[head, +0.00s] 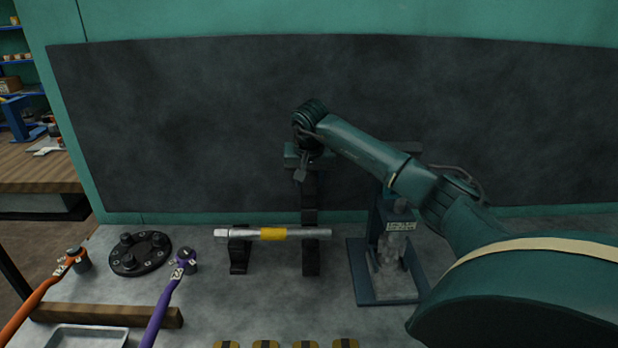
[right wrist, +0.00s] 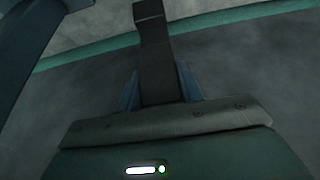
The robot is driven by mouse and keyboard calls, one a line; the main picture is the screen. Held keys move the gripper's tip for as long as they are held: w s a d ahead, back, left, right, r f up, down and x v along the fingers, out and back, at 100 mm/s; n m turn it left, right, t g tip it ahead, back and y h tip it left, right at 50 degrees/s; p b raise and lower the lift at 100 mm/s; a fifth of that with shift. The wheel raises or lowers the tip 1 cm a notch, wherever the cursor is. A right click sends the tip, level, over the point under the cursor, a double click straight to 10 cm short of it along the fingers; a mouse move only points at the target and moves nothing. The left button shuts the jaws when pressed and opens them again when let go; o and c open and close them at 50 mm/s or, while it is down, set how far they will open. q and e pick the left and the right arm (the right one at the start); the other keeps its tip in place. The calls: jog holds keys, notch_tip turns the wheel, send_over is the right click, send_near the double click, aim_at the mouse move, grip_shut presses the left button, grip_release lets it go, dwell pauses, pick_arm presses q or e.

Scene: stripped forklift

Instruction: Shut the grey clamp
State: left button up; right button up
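A blue stand (head: 357,275) with a flat base plate is on the bench right of centre. A grey, rounded part (head: 392,250) stands in it under a small label; I take this as the grey clamp, but cannot tell its state. My left gripper is not in view.
A silver rod (head: 310,233) with a yellow band (head: 273,234) rests across black supports (head: 239,256). At left are a black disc (head: 140,253), an orange-handled tool (head: 40,290), a purple-handled tool (head: 168,300), a wooden strip (head: 110,314) and a metal tray (head: 88,336).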

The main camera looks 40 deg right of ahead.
jog(key=shift+o, duration=0.5)
jog(key=shift+s+a+f, duration=0.2)
jog(key=shift+s+a, duration=0.6)
jog(key=shift+s, duration=0.15)
jog(key=shift+s+a+f, duration=0.2)
jog(key=shift+s+a, duration=0.6)
jog(key=shift+s, duration=0.2)
jog(key=shift+s+a+f, duration=0.2)
jog(key=shift+s+a, duration=0.6)
jog(key=shift+s, duration=0.15)
jog(key=o, duration=0.6)
jog(key=shift+c, duration=0.2)
